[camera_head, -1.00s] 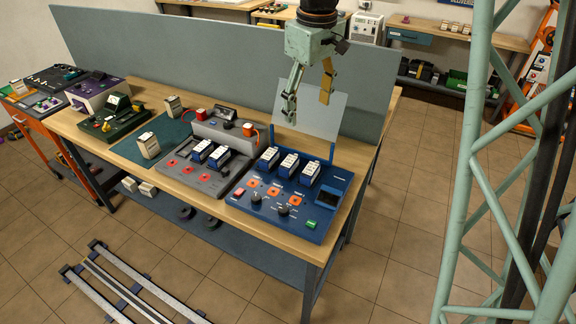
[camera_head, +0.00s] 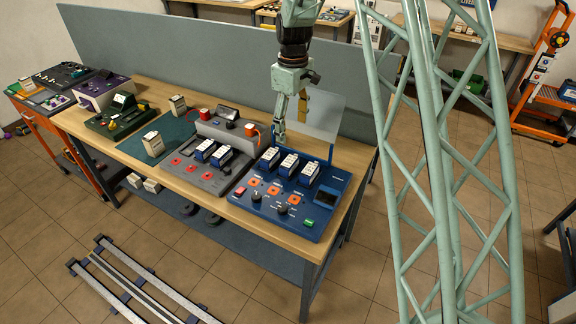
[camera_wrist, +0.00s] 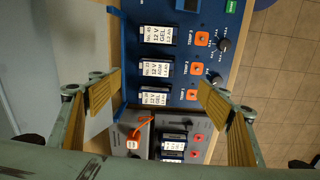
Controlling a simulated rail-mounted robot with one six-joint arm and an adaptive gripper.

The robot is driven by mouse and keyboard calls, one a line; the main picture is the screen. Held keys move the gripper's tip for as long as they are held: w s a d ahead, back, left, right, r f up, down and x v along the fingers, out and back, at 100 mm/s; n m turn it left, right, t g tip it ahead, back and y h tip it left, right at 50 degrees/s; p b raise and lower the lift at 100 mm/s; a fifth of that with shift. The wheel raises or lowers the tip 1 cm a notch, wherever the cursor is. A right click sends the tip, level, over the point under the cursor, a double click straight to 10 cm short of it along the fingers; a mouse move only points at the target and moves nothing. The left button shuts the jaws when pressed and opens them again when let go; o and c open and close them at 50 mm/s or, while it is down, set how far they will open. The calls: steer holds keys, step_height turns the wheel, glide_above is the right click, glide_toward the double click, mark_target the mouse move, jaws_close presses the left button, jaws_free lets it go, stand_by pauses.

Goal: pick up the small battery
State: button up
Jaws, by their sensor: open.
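Several white-topped batteries could be the small one; I cannot tell which it is. Three stand in a row on the blue charging station: a left one (camera_head: 270,154), a middle one (camera_head: 289,164) and a right one (camera_head: 310,173). In the wrist view they are labelled 12 V: an upper one (camera_wrist: 157,37), a middle one (camera_wrist: 156,68) and a lower one (camera_wrist: 154,97). Two more (camera_head: 204,150) (camera_head: 221,156) sit on the grey station. My gripper (camera_head: 291,122) is open and empty, above and behind the blue station. Its padded fingers (camera_wrist: 162,95) spread apart in the wrist view.
The blue station (camera_head: 321,207) has knobs and orange sockets. An upright translucent panel (camera_head: 322,117) stands behind it, close to my gripper. The grey station (camera_head: 188,172) is to its left. Two batteries (camera_head: 153,143) (camera_head: 178,104) stand at the green mat. A grey partition (camera_head: 190,60) runs behind.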

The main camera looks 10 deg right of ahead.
glide_above(289, 161)
step_height(289, 161, down, 5)
steer(key=shift+r+n+p, duration=0.2)
steer(key=shift+n+p, duration=0.15)
steer(key=shift+n, duration=0.05)
steer(key=shift+f, duration=0.1)
steer(key=shift+f, duration=4.2)
steer(key=shift+f+p, duration=0.15)
steer(key=shift+p, duration=0.15)
steer(key=shift+f+p, duration=0.4)
steer(key=shift+f, duration=2.05)
steer(key=shift+c, duration=0.9)
steer(key=c, duration=1.1)
